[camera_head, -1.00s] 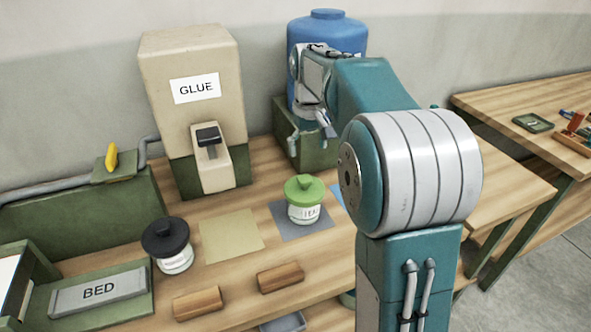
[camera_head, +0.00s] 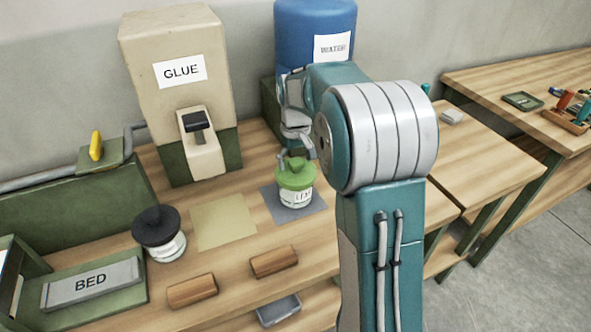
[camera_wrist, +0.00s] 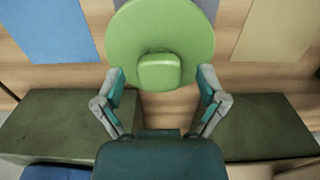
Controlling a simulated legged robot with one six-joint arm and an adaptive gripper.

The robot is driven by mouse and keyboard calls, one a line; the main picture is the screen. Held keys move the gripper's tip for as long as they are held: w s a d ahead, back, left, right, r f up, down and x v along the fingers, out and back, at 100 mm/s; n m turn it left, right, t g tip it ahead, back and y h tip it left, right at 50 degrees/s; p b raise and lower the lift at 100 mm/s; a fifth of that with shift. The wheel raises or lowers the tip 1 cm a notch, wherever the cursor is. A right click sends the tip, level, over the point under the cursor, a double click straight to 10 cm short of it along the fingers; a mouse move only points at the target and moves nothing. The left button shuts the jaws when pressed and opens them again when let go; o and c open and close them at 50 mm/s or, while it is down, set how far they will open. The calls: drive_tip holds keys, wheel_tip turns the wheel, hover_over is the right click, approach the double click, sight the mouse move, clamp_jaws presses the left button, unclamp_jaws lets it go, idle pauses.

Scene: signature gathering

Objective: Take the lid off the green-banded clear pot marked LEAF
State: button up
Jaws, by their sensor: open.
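The clear pot marked LEAF (camera_head: 297,198) stands upright on a grey mat. Its green lid (camera_head: 295,176) with a raised knob sits on top. In the wrist view the lid (camera_wrist: 125,35) is a large green disc seen from above, and its knob (camera_wrist: 159,72) is near the middle, just ahead of the fingertips. My gripper (camera_wrist: 160,84) is open, with one finger on each side of the knob's near edge and nothing held. In the head view my gripper (camera_head: 296,157) is at the lid, partly hidden by my arm. The pot's body is hidden under the lid in the wrist view.
A black-lidded pot (camera_head: 160,233) stands to the left, past a tan mat (camera_head: 222,222). Two wooden blocks (camera_head: 192,291) (camera_head: 274,261) lie in front. The GLUE dispenser (camera_head: 182,95) and blue WATER tank (camera_head: 310,30) stand behind.

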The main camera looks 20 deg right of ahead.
drive_tip(key=shift+f, duration=0.25)
drive_tip(key=c, duration=1)
drive_tip(key=shift+c, duration=0.2)
drive_tip(key=shift+r, duration=0.15)
